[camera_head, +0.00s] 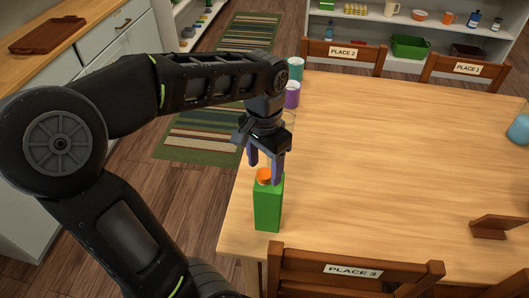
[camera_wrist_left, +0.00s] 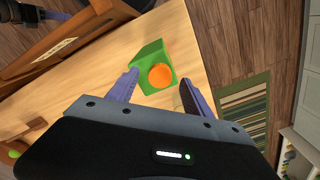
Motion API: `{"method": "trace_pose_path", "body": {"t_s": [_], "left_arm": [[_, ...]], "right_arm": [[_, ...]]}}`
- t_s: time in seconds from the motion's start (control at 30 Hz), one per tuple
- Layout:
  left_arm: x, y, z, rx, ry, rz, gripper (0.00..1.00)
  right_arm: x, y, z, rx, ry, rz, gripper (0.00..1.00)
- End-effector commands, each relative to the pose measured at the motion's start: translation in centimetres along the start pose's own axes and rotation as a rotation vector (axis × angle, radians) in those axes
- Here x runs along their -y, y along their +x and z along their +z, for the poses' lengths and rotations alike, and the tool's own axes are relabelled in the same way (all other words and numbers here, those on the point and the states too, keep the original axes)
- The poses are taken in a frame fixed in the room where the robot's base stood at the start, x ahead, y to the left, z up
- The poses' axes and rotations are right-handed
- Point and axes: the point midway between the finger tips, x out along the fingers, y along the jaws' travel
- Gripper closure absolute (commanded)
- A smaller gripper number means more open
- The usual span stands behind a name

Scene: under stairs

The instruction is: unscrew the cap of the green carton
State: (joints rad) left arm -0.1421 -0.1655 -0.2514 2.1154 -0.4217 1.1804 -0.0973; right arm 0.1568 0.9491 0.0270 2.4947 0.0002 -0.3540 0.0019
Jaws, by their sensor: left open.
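The green carton (camera_head: 268,207) stands upright near the left edge of the wooden table. Its round orange cap (camera_head: 263,175) is on its top. My left gripper (camera_head: 266,172) points down right above the carton, its two purple fingers open around or just above the cap; I cannot tell if either finger touches it. In the left wrist view the carton (camera_wrist_left: 147,54) and the whole cap (camera_wrist_left: 161,76) show between the spread fingertips (camera_wrist_left: 158,81), the cap free of both.
The table (camera_head: 400,150) is mostly clear right of the carton. A teal cup (camera_head: 295,68) and a purple cup (camera_head: 291,93) stand behind my gripper at the left edge. A chair marked PLACE 3 (camera_head: 350,272) stands in front. A brown wooden stand (camera_head: 497,227) is at the right.

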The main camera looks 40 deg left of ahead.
Motion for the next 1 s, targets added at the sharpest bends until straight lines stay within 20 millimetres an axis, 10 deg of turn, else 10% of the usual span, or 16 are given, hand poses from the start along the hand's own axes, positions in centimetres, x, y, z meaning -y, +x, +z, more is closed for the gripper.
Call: {"method": "trace_pose_path", "body": {"t_s": [0.43, 1.0], "left_arm": [[0.02, 1.48, 0.03, 0.0, 0.0, 0.0, 0.41], [0.01, 1.45, 0.03, 0.0, 0.0, 0.0, 0.87]], "right_arm": [[0.0, -0.03, 0.01, 0.0, 0.0, 0.0, 0.64], [0.01, -0.04, 0.01, 0.0, 0.0, 0.0, 0.64]]}}
